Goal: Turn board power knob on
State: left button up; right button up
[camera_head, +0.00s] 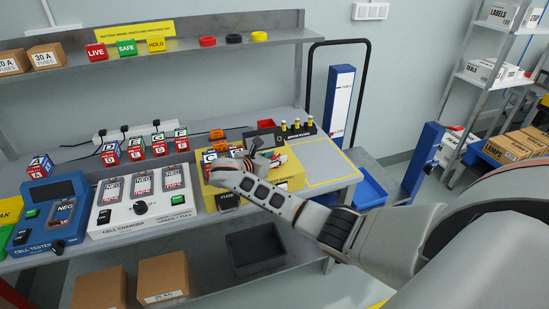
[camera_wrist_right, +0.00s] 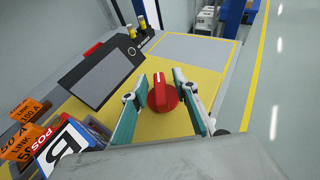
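The red board power knob (camera_wrist_right: 162,94) stands on the yellow board (camera_wrist_right: 212,62) in the right wrist view. A raised grip bar crosses its face. My right gripper (camera_wrist_right: 158,88) is open, with one teal-padded finger on each side of the knob. I cannot tell whether either finger touches it. In the head view my right gripper (camera_head: 262,158) reaches in from the right over the yellow board (camera_head: 292,184) and hides the knob there. My left gripper is in neither view.
A dark flat panel (camera_wrist_right: 100,78) and labelled cells (camera_wrist_right: 66,142) lie on the board's left in the wrist view. The white cell charger (camera_head: 142,208) and blue cell tester (camera_head: 57,216) stand to the left. A yellow-outlined bench area (camera_head: 322,162) at right is clear.

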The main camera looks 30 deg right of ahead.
jog(key=shift+a, duration=0.1)
jog(key=shift+a+r, duration=0.1)
jog(key=shift+a, duration=0.1)
jog(key=v, duration=1.1)
jog(key=shift+s+a+r, duration=0.1)
jog(key=shift+s+r, duration=0.1)
